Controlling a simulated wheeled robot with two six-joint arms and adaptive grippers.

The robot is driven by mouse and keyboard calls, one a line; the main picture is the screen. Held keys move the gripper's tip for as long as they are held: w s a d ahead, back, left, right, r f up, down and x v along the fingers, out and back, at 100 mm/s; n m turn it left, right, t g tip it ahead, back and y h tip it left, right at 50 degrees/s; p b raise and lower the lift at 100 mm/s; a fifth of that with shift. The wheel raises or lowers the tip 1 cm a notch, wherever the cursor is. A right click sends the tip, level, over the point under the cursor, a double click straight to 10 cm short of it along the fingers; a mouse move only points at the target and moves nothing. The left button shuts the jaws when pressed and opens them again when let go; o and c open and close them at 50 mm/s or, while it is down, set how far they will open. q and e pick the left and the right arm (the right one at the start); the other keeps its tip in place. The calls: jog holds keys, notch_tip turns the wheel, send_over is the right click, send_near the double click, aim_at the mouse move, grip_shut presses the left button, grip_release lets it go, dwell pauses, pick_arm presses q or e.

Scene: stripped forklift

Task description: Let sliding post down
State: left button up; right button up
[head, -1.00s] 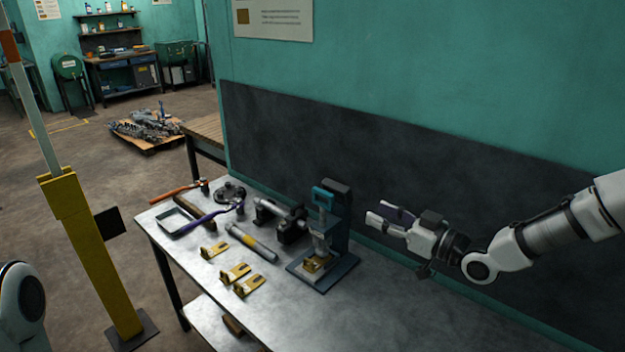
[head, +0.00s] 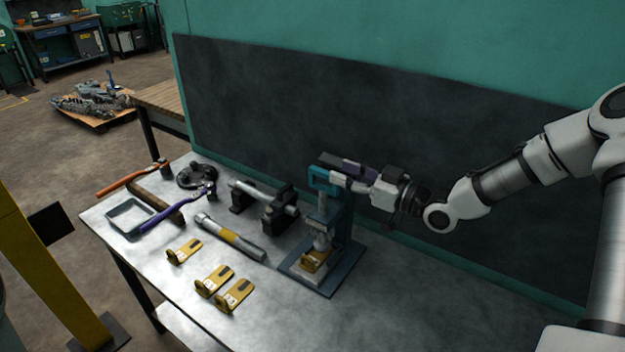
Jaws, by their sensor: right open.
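A small bench press stands on the metal table, with a dark base plate (head: 325,283) and an upright column (head: 342,222). Its sliding post (head: 322,212) hangs in front of the column, with a teal handle block (head: 319,179) at its top. Below the post's lower end a yellow bracket (head: 314,261) sits on the press base. My right gripper (head: 342,178) is open at the top of the press, coming from the right. Its fingers are right by the teal block; I cannot tell whether they touch it. My left gripper is out of view.
A yellow post (head: 48,270) stands at left. The table right of the press is clear.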

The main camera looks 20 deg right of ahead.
aim_at(314, 180)
jog(key=x, duration=0.2)
jog(key=f+x, duration=0.1)
jog(key=x, duration=0.2)
jog(key=f+x, duration=0.1)
jog(key=x, duration=0.2)
jog(key=shift+d, duration=0.1)
jog(key=shift+w, duration=0.4)
jog(key=shift+s, duration=0.2)
jog(key=shift+c, duration=0.6)
grip_shut()
notch_tip(314, 180, down, 4)
jog(key=b, duration=0.2)
jog(key=shift+r+b, duration=0.25)
jog(key=shift+b, duration=0.1)
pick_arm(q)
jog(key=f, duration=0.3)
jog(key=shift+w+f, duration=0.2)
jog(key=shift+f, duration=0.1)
pick_arm(e)
jog(key=shift+r, duration=0.15)
